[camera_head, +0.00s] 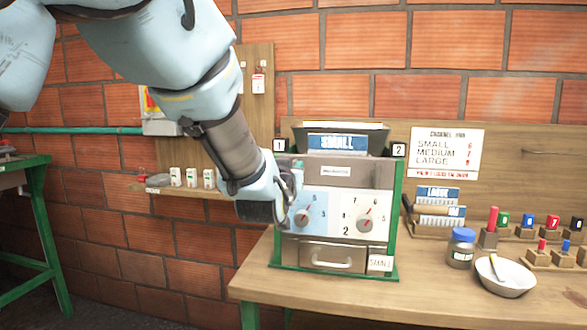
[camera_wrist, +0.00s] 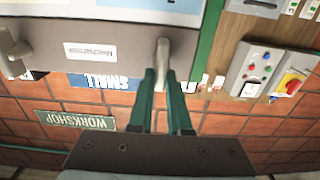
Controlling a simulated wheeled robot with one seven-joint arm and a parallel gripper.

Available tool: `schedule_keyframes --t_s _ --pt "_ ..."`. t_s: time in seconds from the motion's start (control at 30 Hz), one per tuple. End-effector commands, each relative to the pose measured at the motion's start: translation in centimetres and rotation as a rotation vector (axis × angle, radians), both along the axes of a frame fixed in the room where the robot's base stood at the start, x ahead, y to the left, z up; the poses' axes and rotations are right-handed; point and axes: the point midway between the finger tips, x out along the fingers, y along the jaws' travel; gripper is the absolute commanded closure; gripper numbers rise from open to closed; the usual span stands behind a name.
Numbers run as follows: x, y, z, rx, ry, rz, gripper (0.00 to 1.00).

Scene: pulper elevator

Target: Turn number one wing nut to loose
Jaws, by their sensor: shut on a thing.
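The grey pulper machine (camera_head: 350,175) stands on the wooden bench, with a number 1 tag (camera_head: 279,145) at its upper left and a number 2 tag (camera_head: 398,149) at its upper right. My gripper (camera_head: 292,172) is at the machine's left side, just below the number 1 tag. In the wrist view, the two green fingers of my gripper (camera_wrist: 162,77) are close around a pale grey wing nut (camera_wrist: 162,52) on the machine's front edge. The nut's lower part is between the fingertips. My wrist hides part of the left dial panel in the head view.
A drawer (camera_head: 325,257) is below the dials (camera_head: 366,220). A blue-lidded jar (camera_head: 461,247), a white bowl (camera_head: 505,277) and several coloured plugs stand on the bench at right. A shelf (camera_head: 200,191) is on the brick wall at left. A green table (camera_head: 35,230) stands far left.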

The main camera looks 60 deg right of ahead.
Motion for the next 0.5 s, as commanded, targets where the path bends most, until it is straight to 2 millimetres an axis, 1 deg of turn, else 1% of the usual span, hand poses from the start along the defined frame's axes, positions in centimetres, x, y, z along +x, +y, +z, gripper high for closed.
schedule_keyframes --t_s 0.03,0.3,0.5 --pt "-0.02 0.03 -0.3 0.006 0.001 0.0 1.0" --pt "0.0 0.06 -0.53 0.003 0.016 0.0 1.0" --pt "0.18 0.14 -0.93 -0.02 0.087 0.001 1.0"
